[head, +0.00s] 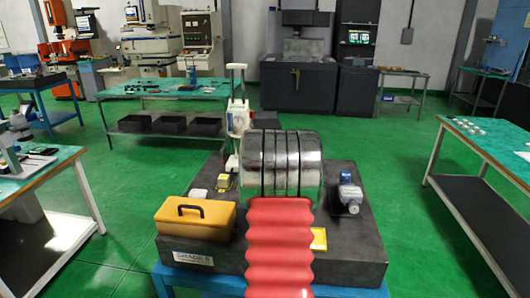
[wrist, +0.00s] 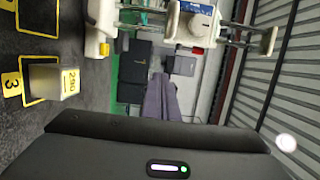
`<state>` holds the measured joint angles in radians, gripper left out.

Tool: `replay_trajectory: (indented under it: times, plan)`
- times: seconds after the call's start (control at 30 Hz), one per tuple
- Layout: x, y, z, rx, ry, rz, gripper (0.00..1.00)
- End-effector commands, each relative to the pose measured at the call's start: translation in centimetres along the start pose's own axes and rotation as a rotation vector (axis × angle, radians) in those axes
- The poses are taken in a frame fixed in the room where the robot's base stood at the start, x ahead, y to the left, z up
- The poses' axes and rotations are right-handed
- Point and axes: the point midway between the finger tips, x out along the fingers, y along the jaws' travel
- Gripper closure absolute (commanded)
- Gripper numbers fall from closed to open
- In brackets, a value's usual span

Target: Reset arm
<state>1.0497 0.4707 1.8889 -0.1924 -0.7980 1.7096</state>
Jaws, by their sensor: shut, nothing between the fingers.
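My gripper (wrist: 160,80) shows in the wrist view as a dark body across the bottom with a small lit green light. Its greyish tapering fingers lie together, pointing away, with nothing between them. In the head view my arm, with red bellows and a ribbed metal drum, rises at the centre over a dark surface plate (head: 330,255). The gripper itself is hidden there.
On the plate are a yellow case (head: 196,218), a small blue-grey device (head: 350,193) and a white upright gauge (head: 238,117). A labelled block (wrist: 54,80) shows in the wrist view. Green benches stand left (head: 165,88) and right (head: 490,140); green floor between is clear.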

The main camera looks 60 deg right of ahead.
Motion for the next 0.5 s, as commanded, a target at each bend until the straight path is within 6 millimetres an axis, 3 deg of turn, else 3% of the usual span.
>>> replay_trajectory:
  times: [0.37, 0.5]
  plan:
    - [0.00, -0.02, 0.04, 0.000, 0.000, 0.000, 1.00]
    - [-0.22, -0.38, 0.98, -0.018, -0.009, 0.010, 1.00]
